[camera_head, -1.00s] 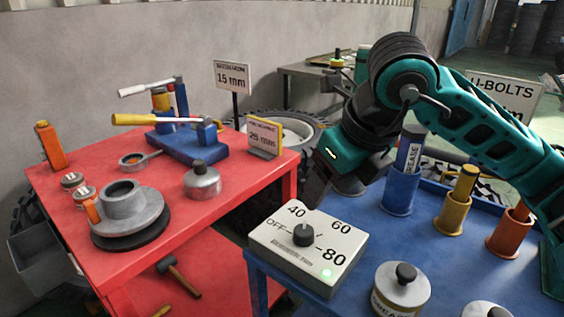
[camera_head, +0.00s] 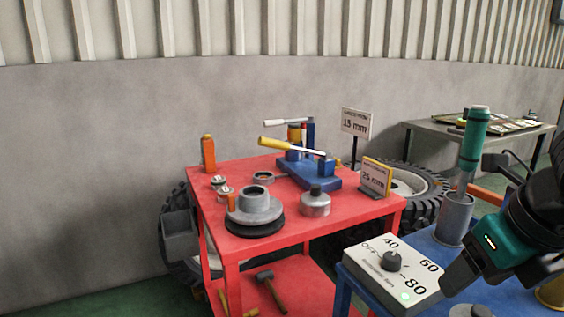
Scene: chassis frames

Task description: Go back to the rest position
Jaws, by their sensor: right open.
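My right gripper (camera_head: 459,283) is at the lower right of the head view, a black and teal hand with its dark fingers pointing down and left. It is open, and I see nothing between its fingers. It shows beside the right edge of a white dial box (camera_head: 365,276) on the blue table; whether it touches the box I cannot tell. My left gripper is not in view.
A red cart (camera_head: 300,238) at centre carries a grey flanged part (camera_head: 254,205), an oil can (camera_head: 315,204) and a blue press (camera_head: 308,174). A teal tube (camera_head: 473,140) stands in a grey holder (camera_head: 455,220) on the blue table (camera_head: 430,250). A workbench (camera_head: 500,130) stands behind.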

